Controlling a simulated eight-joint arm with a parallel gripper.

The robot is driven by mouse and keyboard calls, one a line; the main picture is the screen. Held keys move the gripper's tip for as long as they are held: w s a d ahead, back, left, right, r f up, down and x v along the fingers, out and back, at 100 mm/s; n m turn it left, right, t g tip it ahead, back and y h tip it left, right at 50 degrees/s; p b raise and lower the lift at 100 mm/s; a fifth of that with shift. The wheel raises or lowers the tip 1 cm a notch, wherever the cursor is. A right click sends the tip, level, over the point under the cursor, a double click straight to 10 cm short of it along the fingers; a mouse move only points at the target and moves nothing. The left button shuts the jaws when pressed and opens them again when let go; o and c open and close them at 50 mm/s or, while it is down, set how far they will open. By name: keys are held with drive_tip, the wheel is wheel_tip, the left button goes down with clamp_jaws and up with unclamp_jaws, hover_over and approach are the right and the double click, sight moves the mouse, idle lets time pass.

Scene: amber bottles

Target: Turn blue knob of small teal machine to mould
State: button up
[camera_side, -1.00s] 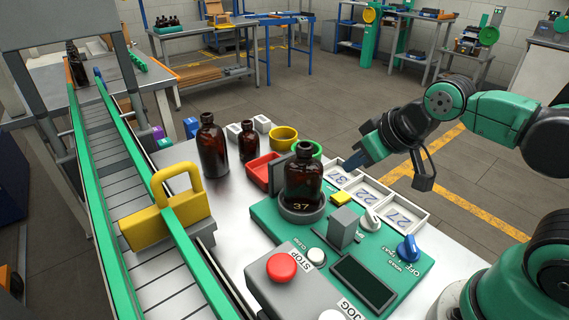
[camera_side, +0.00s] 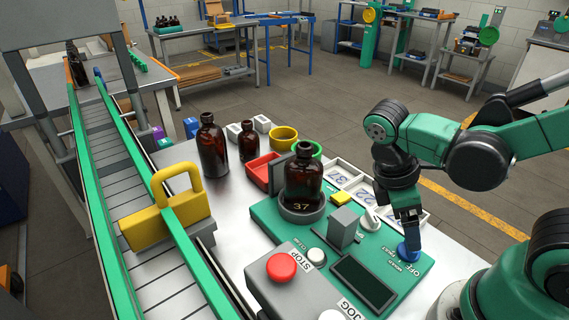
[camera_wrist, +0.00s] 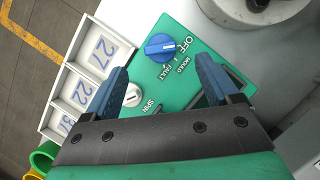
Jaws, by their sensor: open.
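The teal machine (camera_side: 290,235) lies on the steel table, and its blue knob (camera_side: 408,253) is at the near right corner. In the wrist view the blue knob (camera_wrist: 160,47) has a pale line lying roughly crosswise, near the printed words OFF, MOULD and FAULT; which word it marks I cannot tell. My gripper (camera_side: 409,226) points down just over the knob. In the wrist view my gripper (camera_wrist: 162,68) is open, with one blue finger on each side of the knob in the picture. Contact with the knob cannot be told.
An amber bottle (camera_side: 303,180) marked 37 stands in the machine's round holder. A white knob (camera_side: 370,219), a grey block (camera_side: 343,228) and a dark screen (camera_side: 363,283) are nearby. Numbered trays (camera_wrist: 83,85) lie alongside. A red stop button (camera_side: 281,267) is at the front.

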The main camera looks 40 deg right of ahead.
sight(405, 249)
drive_tip(key=shift+x, duration=2.4)
clamp_jaws()
drive_tip(key=shift+m, duration=0.4)
drive_tip(key=m+g+y, duration=0.1)
drive_tip(key=m, duration=0.2)
drive_tip(key=shift+d+m, duration=0.15)
drive_tip(key=shift+m, duration=0.15)
drive_tip(key=shift+w+d+m+y, duration=0.1)
drive_tip(key=shift+m+y, duration=1)
drive_tip(key=shift+m, duration=1.1)
